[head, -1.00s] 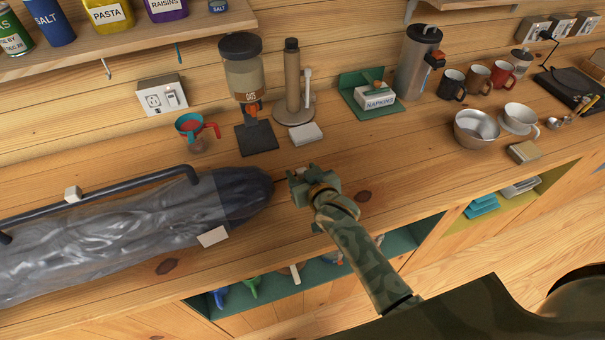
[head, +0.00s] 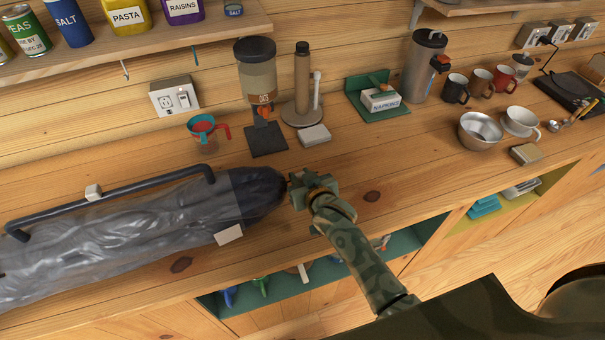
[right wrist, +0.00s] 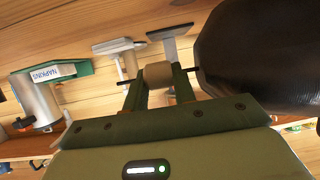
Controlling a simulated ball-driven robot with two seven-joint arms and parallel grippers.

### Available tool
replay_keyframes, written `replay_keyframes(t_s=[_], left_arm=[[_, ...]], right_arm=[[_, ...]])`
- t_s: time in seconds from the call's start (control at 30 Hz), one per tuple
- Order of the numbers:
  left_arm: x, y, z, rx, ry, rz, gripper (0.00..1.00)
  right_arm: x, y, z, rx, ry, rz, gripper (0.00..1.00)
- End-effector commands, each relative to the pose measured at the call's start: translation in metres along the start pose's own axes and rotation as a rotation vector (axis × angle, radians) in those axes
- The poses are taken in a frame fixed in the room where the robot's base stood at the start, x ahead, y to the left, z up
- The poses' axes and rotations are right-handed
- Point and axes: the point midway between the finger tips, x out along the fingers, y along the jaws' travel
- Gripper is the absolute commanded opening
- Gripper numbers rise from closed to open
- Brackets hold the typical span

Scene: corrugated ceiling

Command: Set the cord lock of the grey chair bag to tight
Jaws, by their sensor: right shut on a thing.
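The grey chair bag (head: 130,235) lies along the counter at the left in the head view. Its dark closed end (head: 258,192) points right, and that end also shows large in the right wrist view (right wrist: 262,55). My right gripper (head: 303,187) is just right of that end. In the right wrist view, its fingers (right wrist: 158,82) are shut on the cord lock (right wrist: 157,72), a small beige barrel. A short dark cord (right wrist: 190,69) runs from the lock side toward the bag's end. The lock is hardly visible in the head view. My left gripper is out of view.
A dispenser (head: 257,80), a paper-towel holder (head: 302,90) and a pale block (head: 314,135) stand behind the gripper. The counter to the right of the gripper is clear up to a metal bowl (head: 480,131).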

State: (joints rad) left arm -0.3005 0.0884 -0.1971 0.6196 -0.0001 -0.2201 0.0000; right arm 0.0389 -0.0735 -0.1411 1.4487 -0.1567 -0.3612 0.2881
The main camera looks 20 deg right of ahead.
Motion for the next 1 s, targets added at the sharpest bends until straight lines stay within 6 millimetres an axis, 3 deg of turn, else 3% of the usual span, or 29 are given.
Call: replay_keyframes(t_s=[0.1, 0.13, 0.2, 0.4, 0.63, 1.0], left_arm=[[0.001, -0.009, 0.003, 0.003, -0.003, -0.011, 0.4], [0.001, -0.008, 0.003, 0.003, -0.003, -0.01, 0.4], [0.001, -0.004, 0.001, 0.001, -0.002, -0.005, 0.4], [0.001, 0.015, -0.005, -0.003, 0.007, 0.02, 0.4], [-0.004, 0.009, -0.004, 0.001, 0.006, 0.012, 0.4], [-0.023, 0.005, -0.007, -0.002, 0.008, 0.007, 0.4]], right_arm=[[0.0, 0.001, -0.001, -0.005, 0.003, 0.001, 0.0], [0.0, 0.001, -0.001, -0.005, 0.003, 0.002, 0.29], [0.0, 0.001, -0.001, -0.004, 0.003, 0.002, 0.48], [0.0, 0.001, -0.001, -0.004, 0.003, 0.001, 0.49], [-0.014, 0.001, -0.002, -0.004, 0.003, 0.001, 0.49], [-0.109, 0.0, -0.002, -0.004, 0.001, 0.002, 0.49]])
